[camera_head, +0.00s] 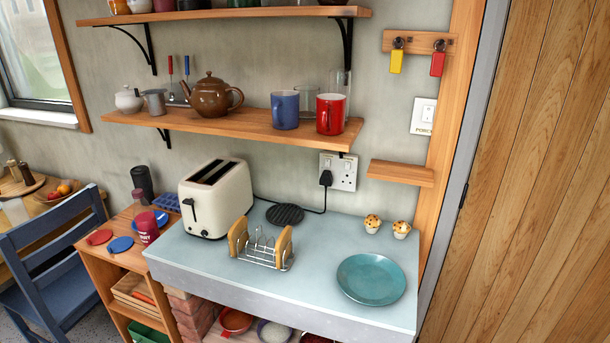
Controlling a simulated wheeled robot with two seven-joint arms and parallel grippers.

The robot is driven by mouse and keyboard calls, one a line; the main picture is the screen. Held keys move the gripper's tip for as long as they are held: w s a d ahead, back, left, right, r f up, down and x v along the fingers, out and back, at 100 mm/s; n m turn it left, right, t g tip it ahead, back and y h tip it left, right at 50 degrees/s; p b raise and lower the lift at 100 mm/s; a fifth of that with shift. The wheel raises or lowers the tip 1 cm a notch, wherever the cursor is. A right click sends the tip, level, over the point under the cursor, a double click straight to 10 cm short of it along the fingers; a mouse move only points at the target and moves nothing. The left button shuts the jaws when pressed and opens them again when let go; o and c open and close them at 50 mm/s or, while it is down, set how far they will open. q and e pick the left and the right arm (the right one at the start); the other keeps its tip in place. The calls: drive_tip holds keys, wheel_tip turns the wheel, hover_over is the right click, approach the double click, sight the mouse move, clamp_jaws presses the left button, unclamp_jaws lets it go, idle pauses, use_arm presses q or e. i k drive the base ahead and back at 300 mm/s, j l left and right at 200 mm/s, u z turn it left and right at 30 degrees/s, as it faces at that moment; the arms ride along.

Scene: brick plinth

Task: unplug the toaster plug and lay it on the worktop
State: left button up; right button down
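The black toaster plug (326,178) sits in the left side of the white double wall socket (343,171), just below the lower shelf. Its black cord (305,211) hangs down and runs left along the wall behind the worktop towards the toaster. The cream toaster (217,199) stands upright at the back left of the pale blue-grey worktop (322,259). Neither of my grippers is in this view.
A toast rack (262,248) with toast stands before the toaster. Two muffins (387,226) and a teal plate (371,278) are at the right. The lower shelf (235,126) overhangs the socket. Bare worktop lies between rack and plate.

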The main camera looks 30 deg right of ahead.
sight(326, 180)
drive_tip(key=z, duration=0.55)
drive_tip(key=i+j+z, duration=0.2)
drive_tip(key=j+z, duration=0.2)
drive_tip(key=j, duration=0.15)
drive_tip(key=i+j+z, duration=0.1)
drive_tip(key=j+z, duration=0.25)
drive_tip(key=j, duration=0.25)
drive_tip(key=j+z, duration=0.4)
drive_tip(key=j, duration=1.05)
drive_tip(key=i, duration=0.05)
